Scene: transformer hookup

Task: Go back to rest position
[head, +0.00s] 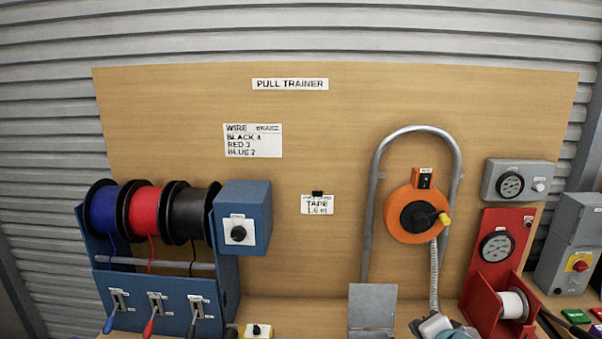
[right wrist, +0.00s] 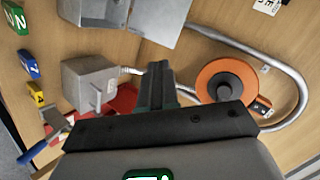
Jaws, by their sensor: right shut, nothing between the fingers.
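My right gripper (right wrist: 158,75) shows in the right wrist view. Its dark fingers are together and nothing shows between them. They point up the picture, in front of the wooden board, between a grey box (right wrist: 88,82) and the orange tape reel (right wrist: 216,72). They look apart from both, though the depth is hard to judge. In the head view the orange reel (head: 401,232) hangs inside a bent grey conduit (head: 371,190). I cannot clearly make out my right gripper there. My left gripper is in neither view.
A blue rack (head: 160,287) with blue, red and black wire spools stands at left. A red gauge stand (head: 487,226) and grey switch box (head: 572,245) stand at right. Small coloured blocks (right wrist: 33,68) and a blue-handled tool (right wrist: 38,145) lie left in the wrist view. The middle board is mostly clear.

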